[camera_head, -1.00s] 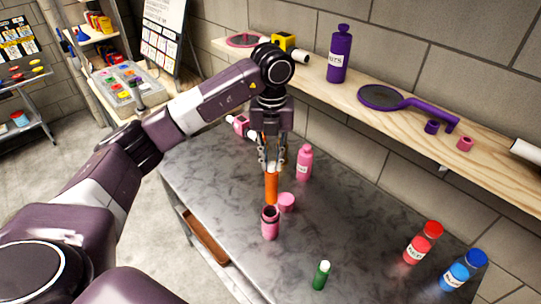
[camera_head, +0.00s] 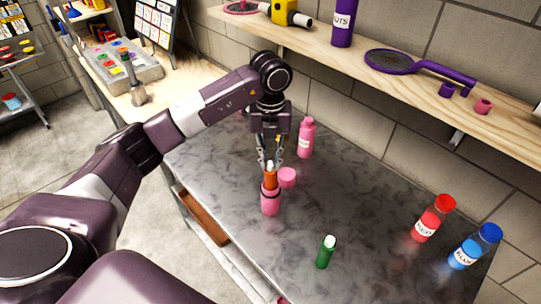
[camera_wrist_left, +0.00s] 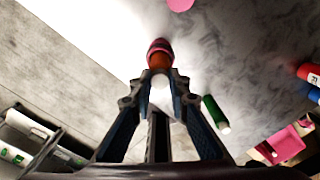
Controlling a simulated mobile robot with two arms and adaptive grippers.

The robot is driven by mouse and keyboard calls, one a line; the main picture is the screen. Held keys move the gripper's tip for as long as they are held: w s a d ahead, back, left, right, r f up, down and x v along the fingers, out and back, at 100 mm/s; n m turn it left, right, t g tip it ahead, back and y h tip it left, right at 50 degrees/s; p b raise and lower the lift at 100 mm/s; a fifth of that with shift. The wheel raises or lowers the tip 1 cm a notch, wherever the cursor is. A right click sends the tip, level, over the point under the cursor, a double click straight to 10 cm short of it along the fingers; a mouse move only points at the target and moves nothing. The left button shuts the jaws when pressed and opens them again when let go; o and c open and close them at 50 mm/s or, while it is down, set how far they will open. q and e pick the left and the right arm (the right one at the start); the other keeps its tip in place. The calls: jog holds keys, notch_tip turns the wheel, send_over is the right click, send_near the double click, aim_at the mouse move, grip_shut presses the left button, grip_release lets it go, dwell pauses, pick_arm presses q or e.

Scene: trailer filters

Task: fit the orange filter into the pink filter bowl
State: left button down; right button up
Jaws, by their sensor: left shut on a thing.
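The orange filter (camera_head: 270,179) is upright, with its lower part inside the pink filter bowl (camera_head: 270,204). The bowl stands on the grey table. My left gripper (camera_head: 270,163) is above the bowl, its fingers shut on the white-topped upper end of the filter. In the left wrist view the gripper (camera_wrist_left: 160,90) holds the filter (camera_wrist_left: 159,62), and the pink bowl's rim (camera_wrist_left: 159,46) shows around the filter's far end. How deep the filter sits is hidden. My right gripper is not in view.
A pink cap (camera_head: 287,177) lies close right of the bowl, with a pink bottle (camera_head: 306,138) behind. Red (camera_head: 433,218) and blue (camera_head: 474,246) bottles stand at the right. A wooden shelf (camera_head: 420,100) runs along the wall.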

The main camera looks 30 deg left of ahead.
aim_at(271, 181)
pick_arm(q)
jog(key=shift+f+b, duration=0.85)
jog(key=shift+f, duration=0.9)
jog(key=c, duration=1.8)
grip_release()
jog(key=shift+o, duration=0.2)
